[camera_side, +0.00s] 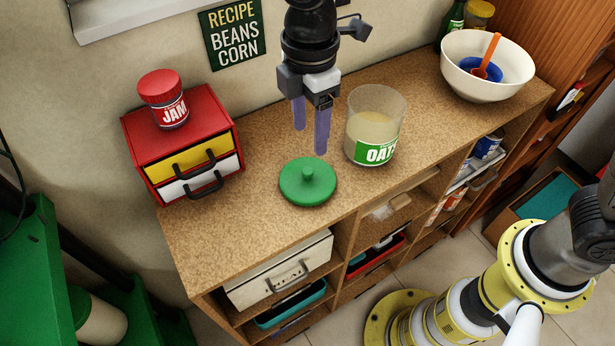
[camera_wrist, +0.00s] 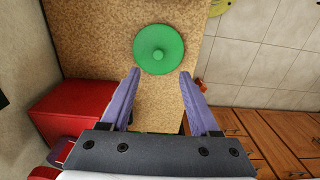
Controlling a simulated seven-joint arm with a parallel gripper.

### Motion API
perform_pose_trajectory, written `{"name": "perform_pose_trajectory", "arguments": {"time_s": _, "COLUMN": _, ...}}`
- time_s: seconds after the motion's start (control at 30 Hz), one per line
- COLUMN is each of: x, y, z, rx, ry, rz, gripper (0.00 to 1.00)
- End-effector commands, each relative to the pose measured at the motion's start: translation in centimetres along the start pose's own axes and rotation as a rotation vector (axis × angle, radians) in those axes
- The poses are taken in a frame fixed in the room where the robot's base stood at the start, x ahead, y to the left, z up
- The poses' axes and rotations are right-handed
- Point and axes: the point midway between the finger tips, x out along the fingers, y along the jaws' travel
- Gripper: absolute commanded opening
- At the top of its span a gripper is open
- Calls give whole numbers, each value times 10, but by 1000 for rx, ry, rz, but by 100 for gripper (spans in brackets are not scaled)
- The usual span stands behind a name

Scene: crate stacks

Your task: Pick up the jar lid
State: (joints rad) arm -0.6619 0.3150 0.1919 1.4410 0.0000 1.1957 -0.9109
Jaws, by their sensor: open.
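The green jar lid (camera_side: 308,183), round with a small knob on top, lies flat on the brown countertop, and it also shows in the wrist view (camera_wrist: 159,49). The open oats jar (camera_side: 374,128) stands just behind and to the right of it in the side view. My gripper (camera_side: 310,142) is open and empty, pointing down above the counter, behind the lid in the side view. In the wrist view its two fingers (camera_wrist: 160,76) are spread apart, with the lid beyond their tips. The fingers are not touching the lid.
A red drawer box (camera_side: 180,142) with a jam jar (camera_side: 163,99) on top stands at the left. A white bowl (camera_side: 487,66) with a blue cup and orange spoon stands at the right.

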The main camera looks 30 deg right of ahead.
Motion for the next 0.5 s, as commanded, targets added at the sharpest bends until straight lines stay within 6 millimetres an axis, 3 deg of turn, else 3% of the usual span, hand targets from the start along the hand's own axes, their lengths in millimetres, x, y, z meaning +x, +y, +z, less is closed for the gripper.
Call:
{"name": "perform_pose_trajectory", "arguments": {"time_s": 0.2, "x": 36, "y": 0, "z": 0, "rx": 2, "ry": 0, "rz": 0, "gripper": 62}}
{"name": "perform_pose_trajectory", "arguments": {"time_s": 0.5, "x": 60, "y": 1, "z": 0, "rx": 2, "ry": -1, "rz": -1, "gripper": 62}}
